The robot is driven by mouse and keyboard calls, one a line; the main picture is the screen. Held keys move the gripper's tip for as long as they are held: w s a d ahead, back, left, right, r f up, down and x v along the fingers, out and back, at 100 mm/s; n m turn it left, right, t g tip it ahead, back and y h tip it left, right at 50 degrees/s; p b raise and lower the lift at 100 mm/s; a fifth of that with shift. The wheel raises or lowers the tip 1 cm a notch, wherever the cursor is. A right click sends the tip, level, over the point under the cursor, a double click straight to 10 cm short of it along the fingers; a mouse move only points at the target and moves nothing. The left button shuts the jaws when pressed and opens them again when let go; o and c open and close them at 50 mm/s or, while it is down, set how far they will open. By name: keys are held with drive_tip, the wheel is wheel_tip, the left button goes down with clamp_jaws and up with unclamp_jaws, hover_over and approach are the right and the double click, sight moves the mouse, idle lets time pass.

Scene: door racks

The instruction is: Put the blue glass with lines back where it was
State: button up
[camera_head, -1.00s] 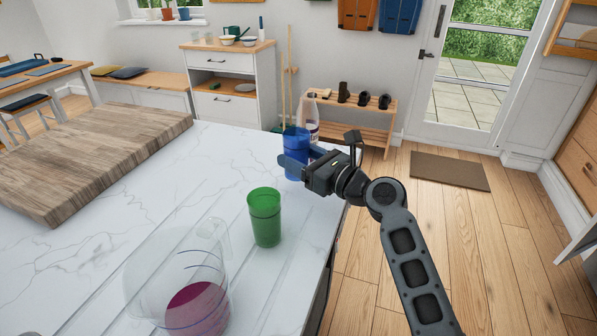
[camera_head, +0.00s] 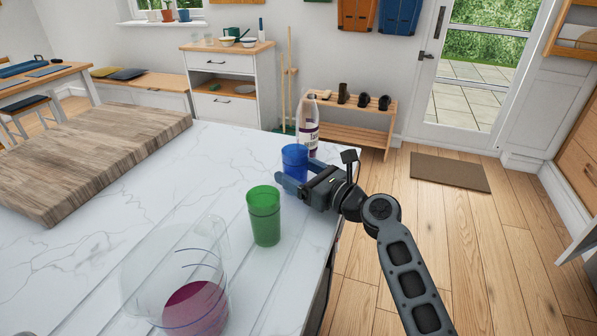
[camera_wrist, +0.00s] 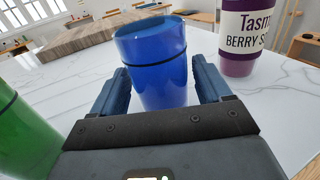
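The blue glass (camera_head: 294,157) stands upright on the marble counter's far right part, in front of a bottle. In the wrist view the blue glass (camera_wrist: 158,62) is between the fingers, with narrow gaps showing at its sides. My gripper (camera_head: 293,179) is open around the near side of the glass, low over the counter. It also shows in the wrist view (camera_wrist: 161,85). The glass's lower part is hidden by my gripper.
A green glass (camera_head: 264,216) stands near the gripper to the left. A clear jug (camera_head: 205,270) with purple liquid is at the front. The bottle (camera_head: 308,128) is close behind the blue glass. A wooden board (camera_head: 95,150) lies left; the counter (camera_head: 225,165) between is clear.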

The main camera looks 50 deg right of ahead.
drive_tip(key=shift+o, duration=0.7)
drive_tip(key=shift+r, duration=0.1)
drive_tip(key=shift+r, duration=0.15)
drive_tip(key=s, duration=0.3)
drive_tip(key=s+b, duration=0.1)
drive_tip(key=s, duration=0.6)
drive_tip(key=shift+s+a, duration=0.25)
drive_tip(key=shift+s, duration=0.75)
